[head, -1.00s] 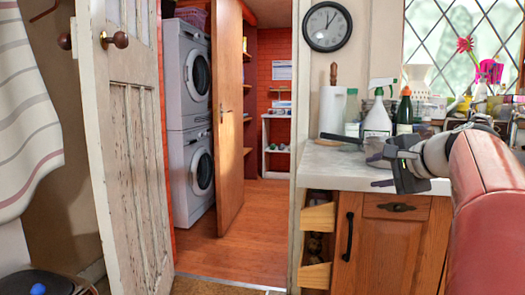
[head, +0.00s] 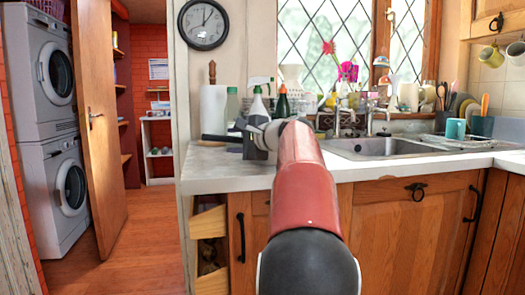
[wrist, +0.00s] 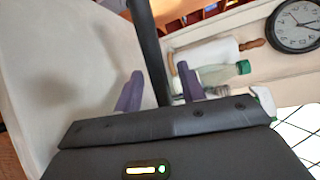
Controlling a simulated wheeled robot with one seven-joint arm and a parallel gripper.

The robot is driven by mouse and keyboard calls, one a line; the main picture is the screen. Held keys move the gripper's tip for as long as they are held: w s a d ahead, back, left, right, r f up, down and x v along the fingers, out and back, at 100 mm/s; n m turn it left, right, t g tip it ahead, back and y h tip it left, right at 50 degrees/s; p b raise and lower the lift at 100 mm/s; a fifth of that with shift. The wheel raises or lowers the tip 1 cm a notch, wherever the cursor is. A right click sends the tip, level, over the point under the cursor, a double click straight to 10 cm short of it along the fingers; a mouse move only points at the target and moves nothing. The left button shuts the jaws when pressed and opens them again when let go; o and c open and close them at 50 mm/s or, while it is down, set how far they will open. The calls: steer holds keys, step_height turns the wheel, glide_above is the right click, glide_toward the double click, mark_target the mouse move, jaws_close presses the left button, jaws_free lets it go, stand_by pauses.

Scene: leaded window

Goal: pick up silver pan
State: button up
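The pan's dark handle (head: 218,137) sticks out to the left over the counter in the head view. In the wrist view the long black handle (wrist: 148,45) runs up between two purple fingertips. My gripper (wrist: 160,88) is open, with a finger on each side of the handle and gaps visible. I cannot tell how deep the handle sits between the fingers. In the head view my gripper (head: 257,143) is at the counter's left part, mostly covered by my own arm. The pan's silver body cannot be made out behind the gripper and arm.
A paper towel roll (head: 213,108), a green-capped bottle (wrist: 215,73) and a spray bottle (head: 258,104) stand behind the gripper against the wall. The sink (head: 385,147) is to the right. Bare white counter (head: 225,168) lies in front.

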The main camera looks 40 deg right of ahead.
jaws_close()
steer(key=shift+r, duration=0.2)
stand_by(0.4)
